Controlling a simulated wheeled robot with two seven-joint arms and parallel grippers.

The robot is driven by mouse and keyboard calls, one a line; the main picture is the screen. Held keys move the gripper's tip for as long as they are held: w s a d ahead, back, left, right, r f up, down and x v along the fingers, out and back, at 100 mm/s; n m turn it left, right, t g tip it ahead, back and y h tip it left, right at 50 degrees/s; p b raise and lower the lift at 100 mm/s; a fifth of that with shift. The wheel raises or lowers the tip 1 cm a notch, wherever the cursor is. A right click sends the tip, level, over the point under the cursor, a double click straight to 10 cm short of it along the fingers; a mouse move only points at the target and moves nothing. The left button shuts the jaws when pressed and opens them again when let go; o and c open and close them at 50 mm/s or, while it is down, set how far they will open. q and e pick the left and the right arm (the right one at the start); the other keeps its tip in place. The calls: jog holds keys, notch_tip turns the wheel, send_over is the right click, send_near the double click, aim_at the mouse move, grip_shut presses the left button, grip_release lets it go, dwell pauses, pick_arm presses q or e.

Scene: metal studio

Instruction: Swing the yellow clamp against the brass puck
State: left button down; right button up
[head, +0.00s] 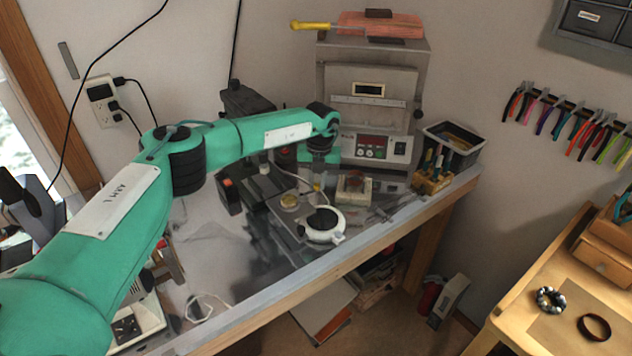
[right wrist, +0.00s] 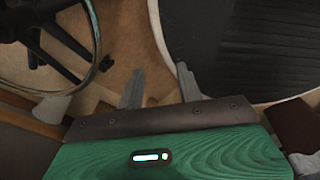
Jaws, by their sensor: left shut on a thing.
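The brass puck (head: 289,201) is a small round gold-coloured piece on a grey metal plate on the bench in the head view. The yellow clamp (head: 317,188) shows as a small yellow bit just right of the puck, with a visible gap between them. My left gripper (head: 318,178) reaches down from above and is shut on the yellow clamp; its fingers and most of the clamp are small and hard to make out. My right gripper (right wrist: 158,86) shows in the right wrist view, open and empty, away from the bench top.
A white round pot with a black top (head: 323,228) stands just in front of the puck. A kiln-like grey box (head: 370,85) stands behind, a tool block (head: 432,182) to the right. A wooden table (head: 545,325) is at far right.

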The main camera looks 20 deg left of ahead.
pick_arm(q)
jog(key=m+b, duration=0.1)
jog(key=s+m+b, duration=0.1)
jog(key=m, duration=0.1)
jog(key=d+m+b, duration=0.1)
jog(key=shift+s+f, duration=0.15)
jog(key=shift+s, duration=0.15)
jog(key=m, duration=0.1)
jog(key=s+m+b, duration=0.1)
jog(key=shift+d+m, duration=0.1)
jog(key=shift+m, duration=0.3)
jog(key=shift+s+m+t+b, duration=0.15)
jog(key=shift+s+m+b, duration=0.1)
jog(key=shift+m+b, duration=0.35)
jog(key=shift+s+m+t+b, duration=0.15)
jog(key=shift+s+m+b, duration=0.2)
jog(key=shift+m, duration=0.35)
jog(key=shift+r, duration=0.2)
jog(key=c, duration=1.3)
grip_release()
